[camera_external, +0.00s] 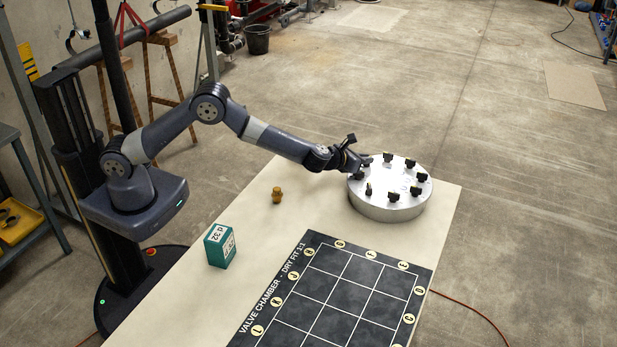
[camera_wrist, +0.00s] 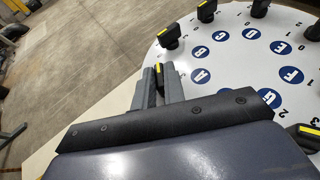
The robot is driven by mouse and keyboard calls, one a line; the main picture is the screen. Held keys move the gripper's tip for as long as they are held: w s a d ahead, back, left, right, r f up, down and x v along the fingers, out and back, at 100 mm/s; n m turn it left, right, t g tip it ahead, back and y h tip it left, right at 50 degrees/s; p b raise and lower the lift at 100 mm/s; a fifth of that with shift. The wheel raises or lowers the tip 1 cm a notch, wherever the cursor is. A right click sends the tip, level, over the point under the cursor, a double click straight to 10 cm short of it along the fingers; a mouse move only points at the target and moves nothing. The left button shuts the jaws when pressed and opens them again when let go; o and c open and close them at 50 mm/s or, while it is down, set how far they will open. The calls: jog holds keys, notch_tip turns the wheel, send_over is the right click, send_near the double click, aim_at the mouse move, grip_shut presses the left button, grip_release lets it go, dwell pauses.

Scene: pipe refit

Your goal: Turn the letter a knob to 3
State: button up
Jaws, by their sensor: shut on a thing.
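A round silver-white plate (camera_external: 390,206) stands on the table and carries a ring of black knobs with yellow marks. In the wrist view, blue letter discs sit on its top, with the letter A disc (camera_wrist: 200,77) closest to my fingers. My gripper (camera_external: 362,164) is at the plate's left edge in the external view. In the wrist view, my gripper (camera_wrist: 161,88) is shut on the letter A knob (camera_wrist: 160,76). Only a bit of the knob's black body and yellow mark shows between the fingers; the number it points to cannot be read.
Other knobs stand close by, such as the one beside letter B (camera_wrist: 169,37). On the table (camera_external: 262,222) are a brass fitting (camera_external: 277,195), a green box (camera_external: 220,247) and a dark gridded mat (camera_external: 340,292).

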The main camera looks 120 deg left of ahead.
jog(key=shift+f+t+b, duration=0.15)
jog(key=shift+t+b, duration=0.25)
jog(key=shift+b, duration=0.35)
grip_shut()
jog(key=m+t+b, duration=0.1)
jog(key=m+h+b, duration=0.1)
jog(key=b, duration=0.1)
jog(key=shift+s+a+f+t+h+b, duration=0.15)
jog(key=shift+t+h+b, duration=0.15)
jog(key=shift+t, duration=0.1)
jog(key=m+t+h+b, duration=0.2)
jog(key=m+h+b, duration=0.1)
jog(key=shift+s+a+r+m+t+b, duration=0.15)
jog(key=shift+a+r+m+t+b, duration=0.05)
jog(key=shift+m+t+b, duration=0.1)
jog(key=m+h, duration=0.1)
jog(key=m+t+h, duration=0.1)
jog(key=m+h, duration=0.1)
jog(key=shift+a+r+t+h, duration=0.2)
jog(key=shift+t+h, duration=0.1)
jog(key=shift+a+m+h+p, duration=0.1)
jog(key=shift+m+h+p, duration=1.3)
jog(key=shift+m+h, duration=0.25)
jog(key=shift+h, duration=0.25)
jog(key=o, duration=0.7)
grip_release()
jog(key=shift+f, duration=0.1)
jog(key=shift+s, duration=0.1)
